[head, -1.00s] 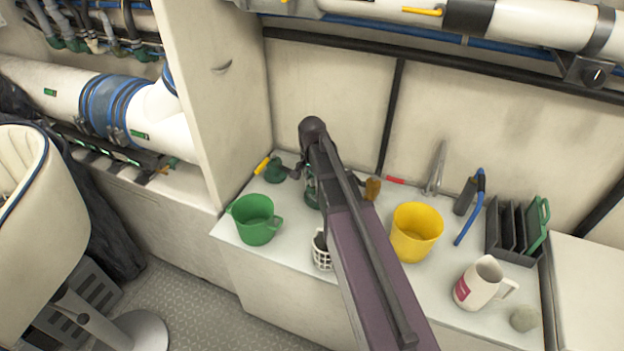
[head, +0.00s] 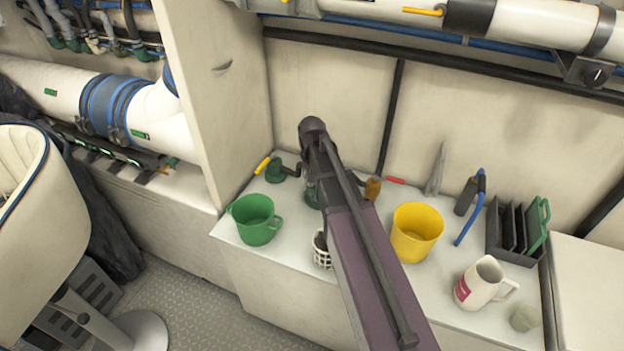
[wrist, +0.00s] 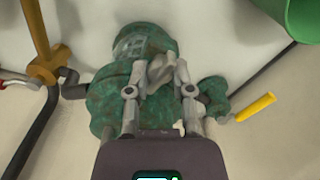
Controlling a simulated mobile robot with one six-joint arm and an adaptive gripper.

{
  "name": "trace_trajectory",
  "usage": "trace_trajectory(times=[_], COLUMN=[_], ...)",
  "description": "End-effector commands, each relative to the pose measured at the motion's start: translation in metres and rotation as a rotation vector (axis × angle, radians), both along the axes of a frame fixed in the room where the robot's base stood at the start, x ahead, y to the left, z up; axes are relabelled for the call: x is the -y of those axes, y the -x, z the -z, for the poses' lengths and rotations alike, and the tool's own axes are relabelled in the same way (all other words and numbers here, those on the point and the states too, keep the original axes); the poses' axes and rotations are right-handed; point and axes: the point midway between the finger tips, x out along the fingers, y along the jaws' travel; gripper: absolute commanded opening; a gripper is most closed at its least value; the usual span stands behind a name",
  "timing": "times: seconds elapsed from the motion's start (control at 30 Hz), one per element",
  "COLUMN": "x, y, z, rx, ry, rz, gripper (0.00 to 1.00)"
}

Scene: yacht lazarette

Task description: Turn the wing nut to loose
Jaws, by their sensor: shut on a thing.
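A green, worn-looking metal fitting (wrist: 108,98) stands on the white counter and fills the middle of the wrist view. In the head view only a bit of the green fitting (head: 312,196) shows, as my arm covers most of it. A grey wing nut (wrist: 161,70) sits at the fitting, between my fingertips. My gripper (wrist: 158,85) is shut on the wing nut, one finger on each side. The fingers hide part of the nut, so its exact angle is hard to tell.
A yellow-handled valve (wrist: 255,107) and a brass-coloured fitting (wrist: 45,68) flank the green fitting. On the counter stand a green cup (head: 254,222), a white lattice holder (head: 321,252), a yellow cup (head: 415,232), a white jug (head: 478,284) and a dark rack (head: 512,235).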

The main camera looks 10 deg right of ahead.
Motion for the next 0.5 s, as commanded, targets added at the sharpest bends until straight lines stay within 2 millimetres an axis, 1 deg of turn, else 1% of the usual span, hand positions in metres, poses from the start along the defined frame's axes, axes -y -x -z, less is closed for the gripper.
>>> trace_trajectory(times=[0.23,0.27,0.3,0.33,0.37,0.5], x=[0.0001,0.0001,0.0001,0.0001,0.0001,0.0000], y=[0.0001,0.0000,0.0000,0.0000,0.0000,0.0000], z=[0.0002,0.0002,0.0002,0.0002,0.0002,0.0001], rx=[0.000,0.000,0.000,0.000,0.000,0.000], ry=[0.000,0.000,0.000,0.000,0.000,0.000], rz=[0.001,0.001,0.001,0.001,0.001,0.001], gripper=[0.00,0.39,0.51,0.60,0.64,0.64])
